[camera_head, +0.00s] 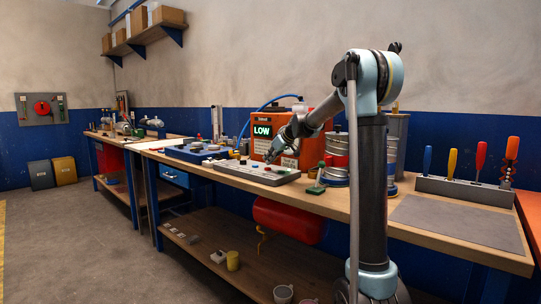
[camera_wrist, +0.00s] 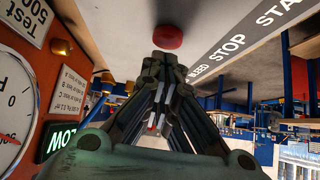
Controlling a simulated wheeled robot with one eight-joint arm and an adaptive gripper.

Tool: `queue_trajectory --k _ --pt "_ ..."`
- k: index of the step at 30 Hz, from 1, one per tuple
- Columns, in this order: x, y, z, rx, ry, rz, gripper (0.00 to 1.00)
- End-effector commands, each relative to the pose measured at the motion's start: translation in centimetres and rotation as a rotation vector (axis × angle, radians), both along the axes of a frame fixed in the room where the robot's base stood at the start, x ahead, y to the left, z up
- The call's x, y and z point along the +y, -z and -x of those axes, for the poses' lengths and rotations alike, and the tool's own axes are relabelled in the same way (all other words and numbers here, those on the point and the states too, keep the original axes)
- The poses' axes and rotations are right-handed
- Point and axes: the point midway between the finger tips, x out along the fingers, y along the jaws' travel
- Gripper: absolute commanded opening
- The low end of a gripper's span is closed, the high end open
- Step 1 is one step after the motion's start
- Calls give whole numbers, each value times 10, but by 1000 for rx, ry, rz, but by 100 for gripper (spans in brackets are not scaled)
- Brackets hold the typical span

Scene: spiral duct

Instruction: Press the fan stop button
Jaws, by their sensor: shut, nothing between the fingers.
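A round red button (camera_wrist: 168,37) stands on a pale grey panel in the wrist view. A dark label strip (camera_wrist: 230,46) beside it reads STOP, with START partly cut off and another word partly hidden by my fingers. In the head view the grey control panel (camera_head: 257,175) lies on the workbench with several small coloured buttons. My gripper (camera_head: 270,157) is shut and empty above this panel. In the wrist view its fingertips (camera_wrist: 166,62) appear just below the red button; whether they touch it I cannot tell.
An orange unit (camera_head: 288,115) with a lit LOW display stands behind the panel; its gauge (camera_wrist: 14,110) is close at the left in the wrist view. A blue tray (camera_head: 196,153) is left of the panel. A green-knobbed item (camera_head: 316,188) is to its right.

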Motion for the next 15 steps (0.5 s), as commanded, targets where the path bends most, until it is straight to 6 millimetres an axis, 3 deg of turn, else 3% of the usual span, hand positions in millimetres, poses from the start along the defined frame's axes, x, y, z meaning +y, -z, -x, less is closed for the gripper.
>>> queue_trajectory --k 15 --pt "0 10 0 1 -1 0 0"
